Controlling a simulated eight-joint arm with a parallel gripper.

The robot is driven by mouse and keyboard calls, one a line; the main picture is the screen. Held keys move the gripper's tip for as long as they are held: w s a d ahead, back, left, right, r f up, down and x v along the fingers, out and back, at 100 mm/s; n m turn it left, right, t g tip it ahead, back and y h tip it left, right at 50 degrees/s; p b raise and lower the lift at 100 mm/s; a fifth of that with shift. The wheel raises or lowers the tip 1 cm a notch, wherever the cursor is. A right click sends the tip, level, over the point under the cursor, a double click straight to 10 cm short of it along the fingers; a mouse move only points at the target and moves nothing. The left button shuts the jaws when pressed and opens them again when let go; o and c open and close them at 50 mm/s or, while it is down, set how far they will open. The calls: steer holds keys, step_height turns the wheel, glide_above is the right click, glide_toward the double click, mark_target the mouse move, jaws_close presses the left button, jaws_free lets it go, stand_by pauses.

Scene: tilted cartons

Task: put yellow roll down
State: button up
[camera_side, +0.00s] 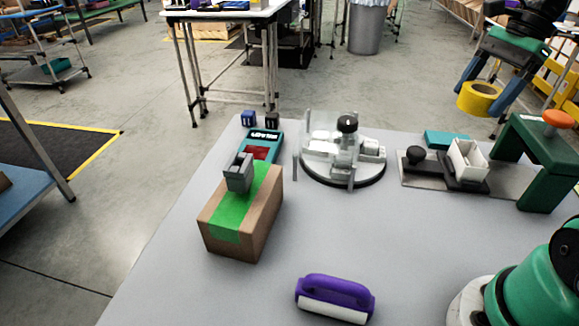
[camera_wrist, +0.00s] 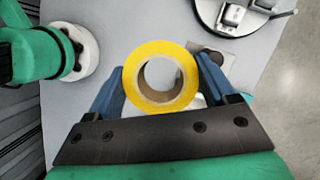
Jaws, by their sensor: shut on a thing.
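The yellow roll (camera_side: 480,98) is a ring of yellow tape with a pale core. My gripper (camera_side: 484,92) is shut on it and holds it in the air at the upper right of the side view, above the level of the table. In the wrist view the roll (camera_wrist: 160,83) sits between the two blue fingers of my gripper (camera_wrist: 163,85), its hole facing the camera. The fingers touch its outer sides. The grey table (camera_side: 235,290) lies below and to the left of the roll in the side view.
A carton (camera_side: 228,235) with green tape and a grey dispenser (camera_side: 239,172) stands on the left. A round fixture (camera_side: 343,160), a slide fixture with a white box (camera_side: 467,160) and a green stand (camera_side: 545,160) line the back. A purple-handled tool (camera_side: 335,297) lies in front. The table's middle is clear.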

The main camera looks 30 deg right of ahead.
mark_target(439, 211)
steer(key=shift+s+d+f+m, duration=0.15)
steer(key=shift+s+f, duration=0.05)
steer(key=shift+s, duration=0.4)
steer(key=shift+s+d+f+m, duration=0.15)
steer(key=shift+s+f, duration=0.05)
steer(key=shift+s, duration=0.4)
step_height(439, 211, down, 20)
steer(key=shift+s+r, duration=0.1)
steer(key=shift+f, duration=0.25)
steer(key=o, duration=1.2)
steer(key=shift+o, duration=0.2)
steer(key=shift+r, duration=0.15)
